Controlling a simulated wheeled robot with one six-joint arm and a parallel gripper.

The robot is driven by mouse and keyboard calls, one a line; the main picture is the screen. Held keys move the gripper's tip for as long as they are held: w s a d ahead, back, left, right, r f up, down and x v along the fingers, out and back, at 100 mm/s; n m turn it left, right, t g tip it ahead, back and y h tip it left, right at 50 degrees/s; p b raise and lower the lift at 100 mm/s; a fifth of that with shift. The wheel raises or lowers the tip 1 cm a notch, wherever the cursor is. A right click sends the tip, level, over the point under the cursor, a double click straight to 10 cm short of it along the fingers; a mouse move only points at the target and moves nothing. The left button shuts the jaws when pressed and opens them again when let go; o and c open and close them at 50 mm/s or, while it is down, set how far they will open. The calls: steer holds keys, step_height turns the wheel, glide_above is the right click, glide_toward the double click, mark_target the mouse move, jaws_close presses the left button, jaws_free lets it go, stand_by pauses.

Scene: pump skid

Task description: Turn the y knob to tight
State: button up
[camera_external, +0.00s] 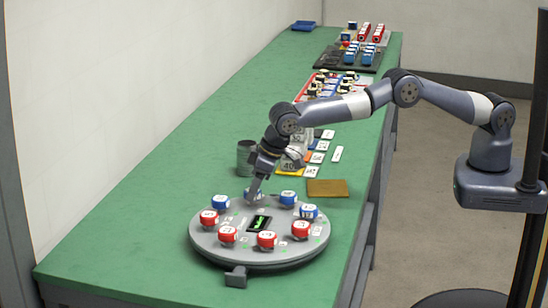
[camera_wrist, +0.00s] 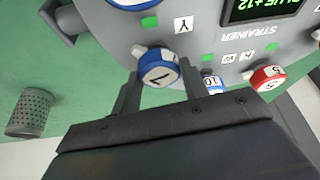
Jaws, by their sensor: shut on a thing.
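The held knob (camera_wrist: 157,68), blue with a white top and a dark mark, sits on a round grey turntable plate (camera_external: 215,240). A white tag (camera_wrist: 183,24) beside it carries an upside-down Y in the wrist view. My gripper (camera_wrist: 156,84) is shut on this knob, one finger on each side. In the external view my gripper (camera_external: 254,192) points down at the plate's far rim and partly hides the knob. A dark display (camera_external: 259,223) with green text stands mid-plate; the wrist view shows part of it, reading "BLUE +12", above the word STRAINER.
Other blue knobs (camera_external: 288,198) and red knobs (camera_external: 267,239) ring the plate. A grey mesh cup (camera_external: 247,158) stands behind it, a brown pad (camera_external: 327,188) to the right. Tags and trays fill the bench further back. The green bench (camera_external: 130,210) is clear at left.

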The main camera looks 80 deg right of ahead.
steer(key=shift+a+m+h+p, duration=0.1)
steer(key=shift+m+h+p, duration=0.4)
steer(key=shift+m, duration=0.6)
steer(key=o, duration=1)
steer(key=b+v, duration=0.2)
steer(key=v, duration=0.9)
